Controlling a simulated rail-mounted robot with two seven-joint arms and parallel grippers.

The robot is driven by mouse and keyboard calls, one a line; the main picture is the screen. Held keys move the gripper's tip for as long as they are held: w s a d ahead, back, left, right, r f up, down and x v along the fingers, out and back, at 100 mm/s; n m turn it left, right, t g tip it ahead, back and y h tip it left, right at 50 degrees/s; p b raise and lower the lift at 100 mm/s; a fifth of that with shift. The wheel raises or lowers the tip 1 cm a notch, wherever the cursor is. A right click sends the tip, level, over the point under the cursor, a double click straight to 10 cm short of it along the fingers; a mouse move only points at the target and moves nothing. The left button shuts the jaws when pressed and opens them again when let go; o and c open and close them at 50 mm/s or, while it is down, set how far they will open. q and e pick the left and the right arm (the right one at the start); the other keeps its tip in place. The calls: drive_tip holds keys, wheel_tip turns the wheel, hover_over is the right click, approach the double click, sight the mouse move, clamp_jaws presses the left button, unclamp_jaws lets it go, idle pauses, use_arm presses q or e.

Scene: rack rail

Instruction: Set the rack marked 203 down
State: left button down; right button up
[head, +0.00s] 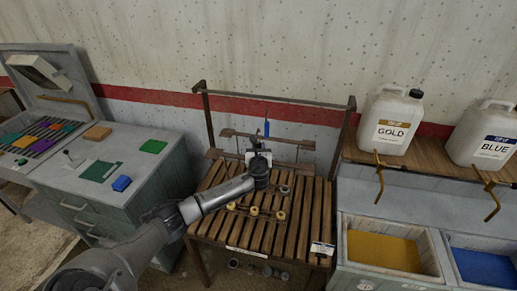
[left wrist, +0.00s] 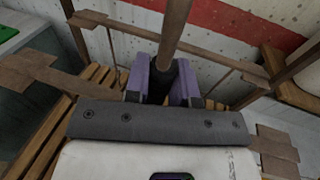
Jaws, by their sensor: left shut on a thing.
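A brown rack (head: 292,142) with a long bar, thin uprights and flat end pieces is over the back of the slatted wooden table (head: 215,229). In the left wrist view the rack's bar (left wrist: 228,66) runs across behind the fingers, and a flat end piece (left wrist: 28,69) sticks out at left. My left gripper (left wrist: 163,82) is shut on the rack's brown post (left wrist: 174,35), between its two purple fingers. In the head view my left gripper (head: 262,147) hides the rack's middle. No 203 mark is readable. Whether the rack touches the slats cannot be told. My right gripper is out of view.
Several yellow and grey rings (head: 254,211) lie on the middle slats. A brown frame (head: 208,115) rises at the table's back. A grey cabinet (head: 150,190) stands at left. At right, GOLD (head: 393,122) and BLUE (head: 484,137) jugs stand above coloured bins. The front slats look clear.

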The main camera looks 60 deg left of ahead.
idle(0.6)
use_arm(q)
drive_tip(key=shift+f, duration=0.3)
drive_tip(key=c, duration=1.1)
unclamp_jaws()
drive_tip(key=o, duration=0.3)
drive_tip(key=shift+f, duration=0.15)
drive_tip(key=o, duration=0.8)
